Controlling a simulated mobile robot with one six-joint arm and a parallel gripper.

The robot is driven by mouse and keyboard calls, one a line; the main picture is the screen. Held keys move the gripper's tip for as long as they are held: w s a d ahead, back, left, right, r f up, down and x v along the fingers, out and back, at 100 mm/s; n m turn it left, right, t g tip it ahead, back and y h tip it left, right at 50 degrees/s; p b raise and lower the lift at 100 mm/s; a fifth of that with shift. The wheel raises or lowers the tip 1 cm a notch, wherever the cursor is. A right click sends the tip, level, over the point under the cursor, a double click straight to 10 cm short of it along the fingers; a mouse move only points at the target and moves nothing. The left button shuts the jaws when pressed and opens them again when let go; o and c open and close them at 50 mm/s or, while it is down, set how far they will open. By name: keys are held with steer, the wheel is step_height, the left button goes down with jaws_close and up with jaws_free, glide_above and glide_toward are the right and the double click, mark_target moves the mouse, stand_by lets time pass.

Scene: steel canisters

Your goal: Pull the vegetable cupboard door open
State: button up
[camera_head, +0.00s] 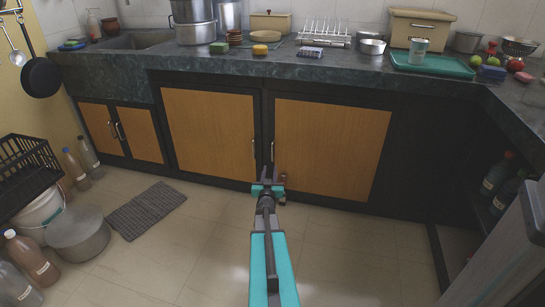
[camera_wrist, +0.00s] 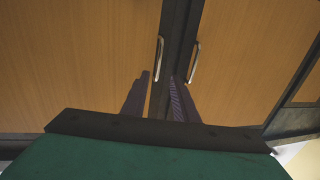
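Two wide wooden doors, left (camera_head: 210,130) and right (camera_head: 330,145), sit side by side under the counter, both shut. No label shows which one is the vegetable cupboard door. Each has an upright metal handle near the dark centre post: the left handle (camera_head: 254,148) and the right handle (camera_head: 272,150). In the wrist view the left handle (camera_wrist: 159,58) and right handle (camera_wrist: 195,62) appear ahead of the fingers. My gripper (camera_head: 268,184) is low in front of the post. In the wrist view its fingers (camera_wrist: 159,78) are apart with nothing held; contact with a handle cannot be told.
A smaller pair of doors (camera_head: 120,131) is under the sink at left. A dark mat (camera_head: 146,210), metal pot (camera_head: 79,233) and bottles (camera_head: 32,259) are on the floor at left. An open shelf with dark bottles (camera_head: 497,174) is at right. The floor before the wide doors looks mostly clear.

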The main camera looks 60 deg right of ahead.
mark_target(272, 154)
steer(key=shift+b+x, duration=1.8)
steer(key=shift+x, duration=4.25)
steer(key=shift+c, duration=0.6)
jaws_close()
steer(key=shift+w+a, duration=0.15)
steer(key=shift+w, duration=0.1)
